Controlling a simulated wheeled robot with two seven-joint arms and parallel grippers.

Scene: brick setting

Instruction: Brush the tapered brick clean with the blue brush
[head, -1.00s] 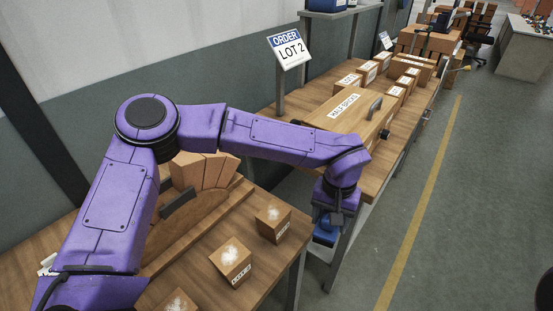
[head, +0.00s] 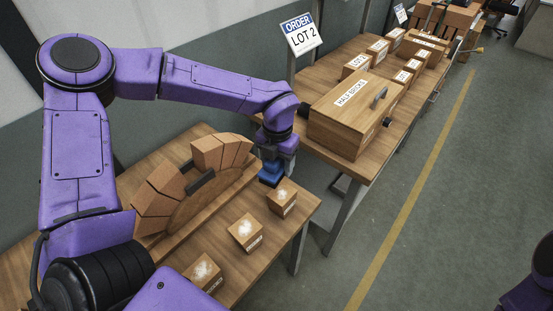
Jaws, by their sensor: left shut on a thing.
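My left gripper (head: 275,158) is shut on the blue brush (head: 271,174) and holds it pointing down over the near table. The brush is just behind and left of the farthest of three loose bricks; I cannot tell whether they touch. This far brick (head: 283,198), a middle brick (head: 246,232) and a near brick (head: 204,273) each have white dust on top and a small label on the front. The labels are too small to read, so I cannot tell which is the tapered one. My right gripper is out of view.
A wooden arch form (head: 203,195) carrying several wedge-shaped bricks, with a gap at its dark handle, stands left of the loose bricks.

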